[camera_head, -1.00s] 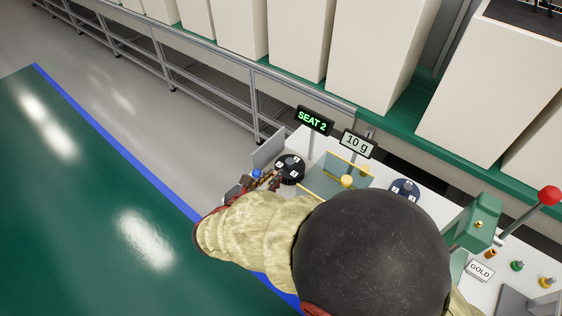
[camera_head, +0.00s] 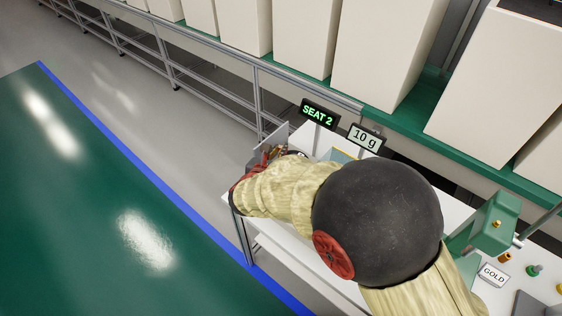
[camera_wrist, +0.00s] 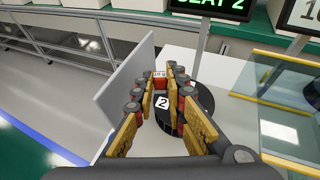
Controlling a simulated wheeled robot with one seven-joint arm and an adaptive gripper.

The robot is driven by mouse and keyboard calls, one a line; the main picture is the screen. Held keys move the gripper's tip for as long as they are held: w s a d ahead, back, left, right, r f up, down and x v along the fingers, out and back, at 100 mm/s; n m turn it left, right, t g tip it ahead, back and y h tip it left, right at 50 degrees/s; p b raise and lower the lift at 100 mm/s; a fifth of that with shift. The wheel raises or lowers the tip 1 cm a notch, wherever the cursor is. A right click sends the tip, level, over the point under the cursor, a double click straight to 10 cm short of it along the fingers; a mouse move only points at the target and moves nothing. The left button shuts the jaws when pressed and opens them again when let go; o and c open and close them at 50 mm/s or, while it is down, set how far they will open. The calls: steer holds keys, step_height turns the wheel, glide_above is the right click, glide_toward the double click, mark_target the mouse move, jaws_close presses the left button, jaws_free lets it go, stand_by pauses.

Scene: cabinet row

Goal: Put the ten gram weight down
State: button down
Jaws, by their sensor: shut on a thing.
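My gripper (camera_wrist: 163,84) is shut on the ten gram weight, with its padded fingers over the round black holder (camera_wrist: 203,98). The holder carries white number tags, and the one marked 2 (camera_wrist: 163,103) shows between the fingers. I cannot tell whether the weight touches the holder. In the head view my gripper (camera_head: 272,154) is beside the grey upright panel (camera_head: 275,137), and my arm hides most of the holder. A black sign reads SEAT 2 (camera_head: 319,113).
A sign reading 10 g (camera_head: 366,138) stands right of the seat sign. A glass-sided box with yellow edges (camera_wrist: 281,110) stands close to the right of my gripper. A green press (camera_head: 495,225) and a GOLD tag (camera_head: 493,274) are farther right on the white table.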

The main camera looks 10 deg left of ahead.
steer(key=shift+w+d+f, duration=0.25)
steer(key=shift+w+f, duration=0.3)
steer(key=shift+f, duration=0.2)
steer(key=shift+w+f+b, duration=0.1)
steer(key=shift+f+b, duration=1.1)
steer(key=shift+f, duration=0.35)
steer(key=shift+f, duration=0.15)
steer(key=c, duration=2.1)
jaws_free()
